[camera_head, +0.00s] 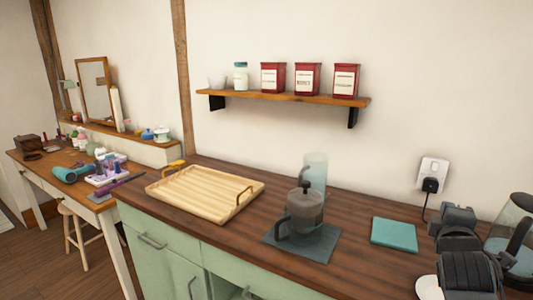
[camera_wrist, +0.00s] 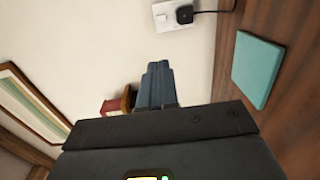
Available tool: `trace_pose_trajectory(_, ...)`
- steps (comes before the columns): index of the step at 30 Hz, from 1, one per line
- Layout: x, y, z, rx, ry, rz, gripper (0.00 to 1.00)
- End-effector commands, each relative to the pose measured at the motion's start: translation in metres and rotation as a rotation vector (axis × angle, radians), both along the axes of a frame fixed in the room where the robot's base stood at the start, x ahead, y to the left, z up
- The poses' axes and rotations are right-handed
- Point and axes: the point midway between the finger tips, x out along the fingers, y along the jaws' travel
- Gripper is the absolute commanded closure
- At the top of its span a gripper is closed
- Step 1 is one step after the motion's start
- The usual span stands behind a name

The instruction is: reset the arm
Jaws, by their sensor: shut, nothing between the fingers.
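My gripper (camera_wrist: 157,84) shows in the wrist view as two blue-grey fingers pressed together, with nothing between them. It points toward the cream wall, with the teal square mat to its right. In the head view, dark parts of my arm stand at the lower right, over the right end of the counter. I cannot make out the fingertips there.
The wooden counter (camera_head: 350,205) holds a wooden tray (camera_head: 195,190), a glass-and-grey press (camera_head: 303,208) on a dark mat, the teal mat (camera_head: 394,234) and a glass kettle (camera_head: 511,235) beside my arm. A wall shelf (camera_head: 285,97) carries red tins. A plugged socket (camera_head: 432,172) is behind.

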Motion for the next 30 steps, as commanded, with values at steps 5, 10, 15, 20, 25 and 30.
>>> trace_pose_trajectory(5, -0.006, 0.002, -0.006, 0.006, -0.005, 0.010, 1.00)
trace_pose_trajectory(10, -0.017, 0.007, -0.016, 0.017, -0.017, 0.029, 1.00)
trace_pose_trajectory(15, -0.032, 0.012, -0.029, 0.037, -0.031, 0.056, 1.00)
trace_pose_trajectory(20, -0.054, 0.021, -0.046, 0.069, -0.049, 0.094, 1.00)
trace_pose_trajectory(25, -0.090, 0.038, -0.072, 0.133, -0.071, 0.155, 1.00)
trace_pose_trajectory(30, -0.147, 0.065, -0.103, 0.256, -0.095, 0.239, 1.00)
